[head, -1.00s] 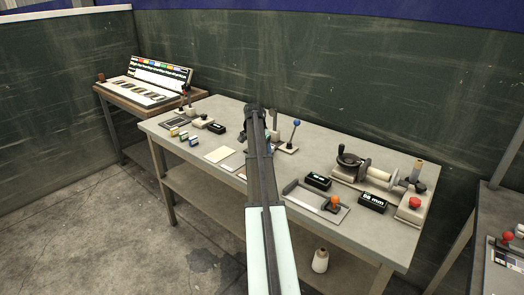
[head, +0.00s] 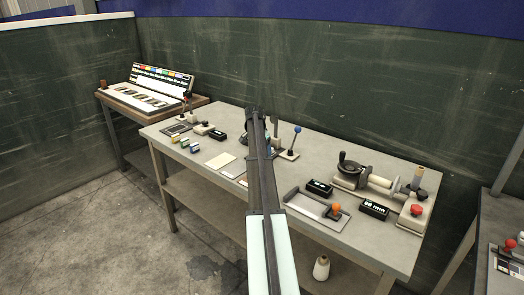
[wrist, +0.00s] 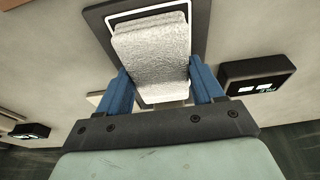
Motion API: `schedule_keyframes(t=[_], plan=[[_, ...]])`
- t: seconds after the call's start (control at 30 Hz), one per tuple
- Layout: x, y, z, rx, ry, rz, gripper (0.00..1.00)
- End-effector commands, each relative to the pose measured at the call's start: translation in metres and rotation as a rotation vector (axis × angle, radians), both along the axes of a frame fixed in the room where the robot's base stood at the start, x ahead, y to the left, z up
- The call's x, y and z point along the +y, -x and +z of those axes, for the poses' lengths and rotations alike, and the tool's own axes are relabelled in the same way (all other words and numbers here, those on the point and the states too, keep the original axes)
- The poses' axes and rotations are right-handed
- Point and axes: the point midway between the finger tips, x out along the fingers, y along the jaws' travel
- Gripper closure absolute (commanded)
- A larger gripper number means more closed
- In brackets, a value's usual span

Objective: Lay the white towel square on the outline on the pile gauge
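The white towel square (wrist: 150,45) shows in the wrist view as a thick, rough white pad. My gripper (wrist: 160,90) has its two blue fingers at the pad's left and right sides, near its lower end, and appears shut on it. Behind the pad is the dark plate of the pile gauge (wrist: 98,20) with a white outline (wrist: 112,15) partly covered by the pad. Whether the pad touches the plate cannot be told. In the head view my arm hides the towel and most of the gauge; a bit of blue finger (head: 268,147) shows.
In the wrist view a black display box (wrist: 258,78) stands close to the right of the gripper. On the grey table in the head view are a blue-knobbed lever (head: 292,140), a cream square (head: 220,160), a metal tray (head: 318,207) and a crank device (head: 372,178).

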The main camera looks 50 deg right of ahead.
Motion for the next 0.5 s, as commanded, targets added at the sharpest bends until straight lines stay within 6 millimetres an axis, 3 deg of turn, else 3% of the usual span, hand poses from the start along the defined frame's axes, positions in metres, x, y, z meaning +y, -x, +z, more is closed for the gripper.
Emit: schedule_keyframes(t=[0.27,0.5], plan=[[0.0002,0.0001,-0.0001,0.0,0.0,0.0,0.05],[0.0003,0.0001,0.0002,0.0,0.0,0.0,0.05]])
